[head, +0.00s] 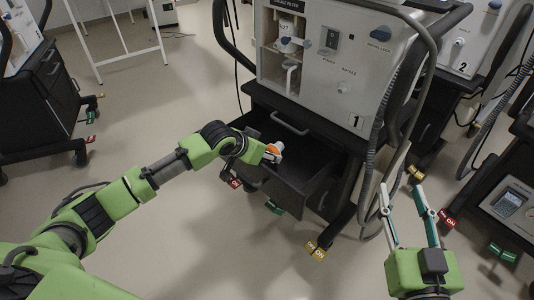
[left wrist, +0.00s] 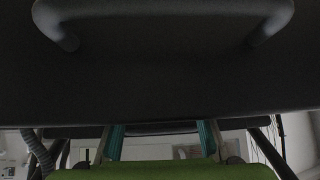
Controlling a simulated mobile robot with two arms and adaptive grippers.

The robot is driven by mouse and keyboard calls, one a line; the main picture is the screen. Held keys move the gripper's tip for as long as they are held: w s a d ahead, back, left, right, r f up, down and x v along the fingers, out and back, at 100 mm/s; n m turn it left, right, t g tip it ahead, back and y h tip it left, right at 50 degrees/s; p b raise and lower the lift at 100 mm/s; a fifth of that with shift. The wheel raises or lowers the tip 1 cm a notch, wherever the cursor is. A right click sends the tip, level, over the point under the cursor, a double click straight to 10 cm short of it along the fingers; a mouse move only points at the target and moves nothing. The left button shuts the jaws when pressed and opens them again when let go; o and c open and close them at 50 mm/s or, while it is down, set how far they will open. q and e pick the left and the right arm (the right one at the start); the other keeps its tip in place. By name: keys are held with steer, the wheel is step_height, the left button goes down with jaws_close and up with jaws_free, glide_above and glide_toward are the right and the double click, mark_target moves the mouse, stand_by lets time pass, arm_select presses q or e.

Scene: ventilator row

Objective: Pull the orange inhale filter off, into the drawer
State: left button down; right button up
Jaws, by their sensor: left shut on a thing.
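The orange filter (head: 273,149) with a white end shows at the tip of my left gripper (head: 271,153) in the head view. That gripper is shut on it, over the open drawer (head: 318,188) of the cart under ventilator 1 (head: 340,62); I cannot tell whether the filter touches the drawer. In the left wrist view the teal fingers (left wrist: 161,142) show below a dark panel with a handle; the filter cannot be made out there. My right gripper (head: 402,187) is open and empty, right of the cart.
Grey hoses (head: 369,175) hang at the ventilator's right side. A handle (head: 290,124) sits on the cart front above the drawer. Ventilator 2 (head: 460,40) stands at the right. Caster tags lie near the floor. The floor at front centre is clear.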

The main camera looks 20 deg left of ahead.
arm_select(q)
steer(key=c, duration=1.2)
jaws_free()
